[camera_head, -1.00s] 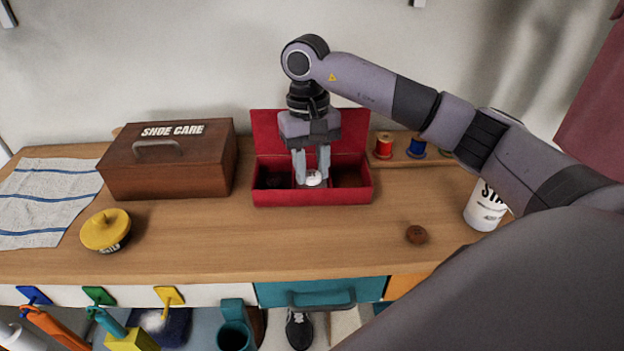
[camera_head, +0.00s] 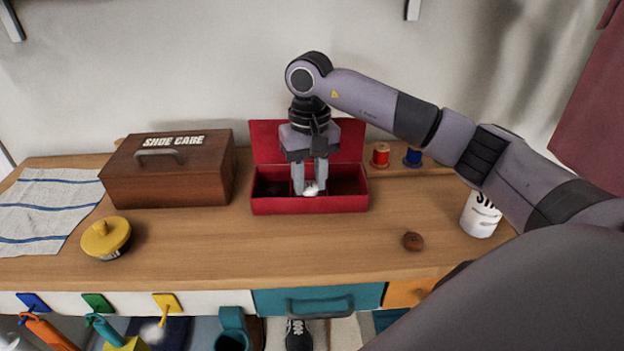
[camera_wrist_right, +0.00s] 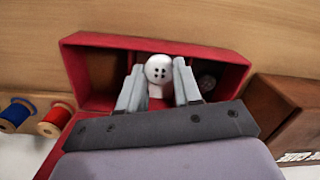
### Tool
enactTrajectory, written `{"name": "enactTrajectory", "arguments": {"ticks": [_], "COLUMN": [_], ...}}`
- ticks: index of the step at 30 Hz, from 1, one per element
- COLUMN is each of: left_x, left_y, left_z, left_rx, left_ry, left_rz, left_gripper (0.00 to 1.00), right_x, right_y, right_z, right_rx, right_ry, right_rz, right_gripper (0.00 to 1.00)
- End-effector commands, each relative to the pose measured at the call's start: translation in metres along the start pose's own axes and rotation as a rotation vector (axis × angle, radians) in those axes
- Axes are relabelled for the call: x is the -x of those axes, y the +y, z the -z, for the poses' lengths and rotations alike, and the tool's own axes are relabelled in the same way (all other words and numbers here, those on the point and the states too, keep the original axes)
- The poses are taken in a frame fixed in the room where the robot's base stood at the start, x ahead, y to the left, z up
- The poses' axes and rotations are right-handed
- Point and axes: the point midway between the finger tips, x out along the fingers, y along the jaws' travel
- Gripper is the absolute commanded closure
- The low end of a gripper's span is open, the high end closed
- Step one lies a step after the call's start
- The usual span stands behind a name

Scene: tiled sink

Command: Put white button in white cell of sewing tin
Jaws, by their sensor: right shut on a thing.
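The red sewing tin (camera_head: 310,206) stands open on the bench with its lid up at the back. My right gripper (camera_head: 311,189) points down at its middle cell, with the white button (camera_head: 312,189) between its fingertips. In the right wrist view the white button (camera_wrist_right: 158,69) shows its face and holes, held between the fingers of my right gripper (camera_wrist_right: 158,82). A small white patch shows just behind it in the middle cell. A dark button (camera_wrist_right: 207,82) lies in a side cell. I cannot tell whether the white button touches the cell floor. My left gripper is out of view.
A brown button (camera_head: 413,241) lies on the bench at front right. A shoe care box (camera_head: 170,175) stands left of the tin, with a yellow-lidded tin (camera_head: 105,237) in front. Thread spools (camera_head: 380,155) stand at right, near a white can (camera_head: 480,215).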

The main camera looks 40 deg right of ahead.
Motion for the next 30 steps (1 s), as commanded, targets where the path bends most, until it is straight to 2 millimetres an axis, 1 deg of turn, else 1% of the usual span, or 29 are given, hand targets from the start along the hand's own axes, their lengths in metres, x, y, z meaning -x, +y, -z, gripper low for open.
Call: {"name": "enactTrajectory", "arguments": {"ticks": [1, 2, 3, 10, 15, 16, 20, 25, 27, 30], "left_x": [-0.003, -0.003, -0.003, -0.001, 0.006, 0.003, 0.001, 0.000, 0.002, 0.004], "left_y": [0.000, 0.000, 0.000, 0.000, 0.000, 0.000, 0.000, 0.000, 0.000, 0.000], "left_z": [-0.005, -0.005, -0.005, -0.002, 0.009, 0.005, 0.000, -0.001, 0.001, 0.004], "left_rx": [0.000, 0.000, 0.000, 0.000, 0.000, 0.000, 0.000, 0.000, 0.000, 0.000], "left_ry": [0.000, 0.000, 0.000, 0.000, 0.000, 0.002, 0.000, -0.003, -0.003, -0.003], "left_rz": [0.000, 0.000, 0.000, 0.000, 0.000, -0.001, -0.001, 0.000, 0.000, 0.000], "left_gripper": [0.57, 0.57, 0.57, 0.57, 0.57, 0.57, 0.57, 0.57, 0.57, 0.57], "right_x": [-0.043, -0.043, -0.043, -0.040, -0.024, -0.021, 0.009, 0.052, 0.066, 0.081], "right_y": [0.001, 0.001, 0.001, 0.001, 0.000, 0.000, -0.002, -0.003, -0.003, -0.003], "right_z": [-0.008, -0.008, -0.008, -0.009, -0.009, -0.007, -0.005, -0.004, -0.004, -0.003], "right_rx": [-0.006, -0.006, -0.006, -0.006, -0.006, -0.007, -0.007, -0.005, -0.004, -0.004], "right_ry": [-0.052, -0.052, -0.052, -0.052, -0.050, -0.046, -0.047, -0.046, -0.046, -0.047], "right_rz": [-0.038, -0.038, -0.038, -0.038, -0.037, -0.036, -0.035, -0.034, -0.034, -0.034], "right_gripper": [0.94, 0.60, 0.55, 0.55, 0.55, 0.55, 0.55, 0.55, 0.55, 0.55]}}
